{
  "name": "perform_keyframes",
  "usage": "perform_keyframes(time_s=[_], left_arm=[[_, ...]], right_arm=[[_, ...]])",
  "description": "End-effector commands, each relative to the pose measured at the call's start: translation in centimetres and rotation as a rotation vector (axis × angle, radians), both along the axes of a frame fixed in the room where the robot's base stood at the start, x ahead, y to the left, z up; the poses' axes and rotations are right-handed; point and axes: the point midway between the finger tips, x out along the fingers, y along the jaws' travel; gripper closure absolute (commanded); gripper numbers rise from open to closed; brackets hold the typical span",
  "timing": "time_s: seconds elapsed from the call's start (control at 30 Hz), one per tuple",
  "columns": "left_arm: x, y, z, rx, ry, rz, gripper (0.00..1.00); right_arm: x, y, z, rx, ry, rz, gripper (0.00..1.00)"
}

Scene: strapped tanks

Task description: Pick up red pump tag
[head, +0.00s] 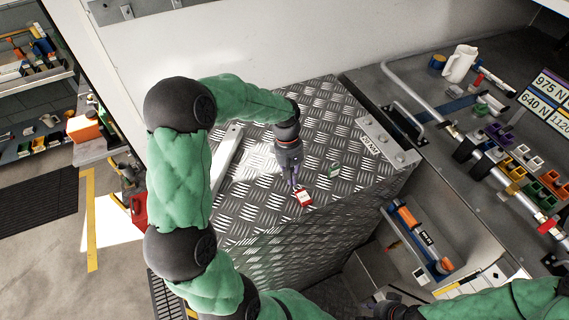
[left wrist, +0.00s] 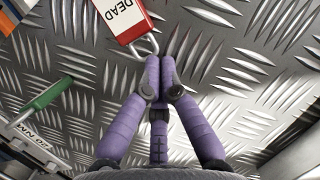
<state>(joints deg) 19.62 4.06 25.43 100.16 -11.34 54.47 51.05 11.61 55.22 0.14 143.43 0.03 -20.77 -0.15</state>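The red pump tag (head: 302,198) is a red tag with a white label and a metal shackle, over the tread-plate top of the large metal box. In the left wrist view the tag (left wrist: 127,22) reads "DEAD". My left gripper (head: 294,184) points down at it. Its purple fingers (left wrist: 159,64) are closed together at the shackle, which passes behind the fingertips. I cannot tell whether the tag touches the plate. My right gripper (head: 368,304) is low in the head view, partly cut off, and its fingers are unclear.
A green tag (head: 334,170) lies on the plate near the red one. It also shows in the left wrist view (left wrist: 48,94). A labelled metal bracket (head: 386,144) sits at the plate's right edge. A bench with pipes and coloured blocks (head: 515,165) is at the right.

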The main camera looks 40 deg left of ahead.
Motion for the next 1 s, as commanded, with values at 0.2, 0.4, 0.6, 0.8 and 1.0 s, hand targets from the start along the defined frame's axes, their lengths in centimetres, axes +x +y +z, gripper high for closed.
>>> perform_keyframes(time_s=[0.2, 0.4, 0.6, 0.8, 1.0], left_arm=[[-1.3, -2.4, 0.0, 0.001, -0.001, -0.002, 1.00], [-1.3, -2.5, 0.0, 0.000, 0.000, 0.000, 1.00], [-1.3, -2.5, 0.1, 0.001, 0.000, 0.000, 1.00], [-1.0, -2.0, 1.9, 0.002, -0.004, 0.001, 1.00], [-0.5, -1.2, 5.7, 0.003, -0.006, 0.001, 1.00]], right_arm=[[0.0, 0.0, 0.0, 0.000, 0.000, 0.000, 0.70], [0.0, 0.0, 0.0, 0.000, 0.000, 0.000, 0.70], [0.0, 0.0, 0.0, 0.000, 0.000, 0.000, 0.70], [0.0, 0.0, 0.0, 0.000, 0.000, 0.000, 0.70], [0.0, 0.0, 0.0, 0.000, 0.000, 0.000, 0.70]])
